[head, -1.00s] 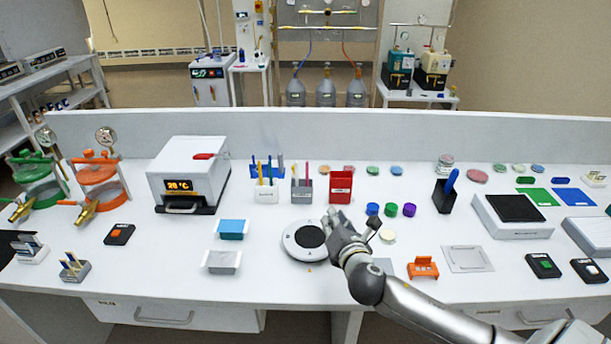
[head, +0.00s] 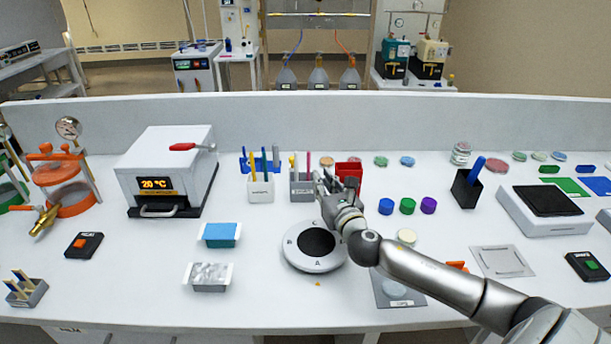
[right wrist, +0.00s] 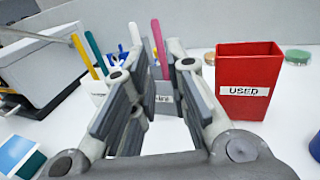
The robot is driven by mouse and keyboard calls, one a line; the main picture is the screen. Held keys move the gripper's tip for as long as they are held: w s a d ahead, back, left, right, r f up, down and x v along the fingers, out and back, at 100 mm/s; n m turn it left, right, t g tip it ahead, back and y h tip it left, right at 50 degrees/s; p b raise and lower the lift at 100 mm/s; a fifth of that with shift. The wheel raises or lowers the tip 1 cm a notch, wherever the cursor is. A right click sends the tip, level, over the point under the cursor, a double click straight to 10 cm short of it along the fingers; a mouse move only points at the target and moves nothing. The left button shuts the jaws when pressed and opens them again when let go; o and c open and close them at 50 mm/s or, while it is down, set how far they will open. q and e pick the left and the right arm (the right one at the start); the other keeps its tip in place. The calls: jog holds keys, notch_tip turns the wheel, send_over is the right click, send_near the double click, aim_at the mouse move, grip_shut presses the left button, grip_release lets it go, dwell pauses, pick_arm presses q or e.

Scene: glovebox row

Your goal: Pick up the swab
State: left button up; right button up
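I cannot tell for certain which stick is the swab. A pink stick (head: 308,161) stands upright in a grey holder (head: 301,188). In the right wrist view, the pink stick (right wrist: 158,48) leans slightly, and a pale stick (right wrist: 134,36) stands beside it. The fingers partly hide the grey holder (right wrist: 163,104) and its label. My right gripper (head: 328,182) is just in front and to the right of that holder. In the right wrist view, my right gripper (right wrist: 154,80) is open and empty, with the holder showing beyond its fingers. My left gripper is out of view.
A red box marked USED (right wrist: 245,80) stands close right of the gripper. A white holder (head: 260,188) with yellow and dark sticks stands left. Coloured caps, such as the blue one (head: 386,206), lie to the right.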

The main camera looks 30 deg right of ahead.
aim_at(309, 163)
jog(key=shift+f+p+x, duration=0.15)
jog(key=shift+p+x, duration=0.2)
jog(key=shift+x, duration=2.3)
jog(key=shift+f+p+x, duration=0.15)
jog(key=shift+p+x, duration=0.2)
jog(key=shift+x, duration=2.3)
jog(key=c, duration=0.3)
jog(key=shift+c, duration=0.2)
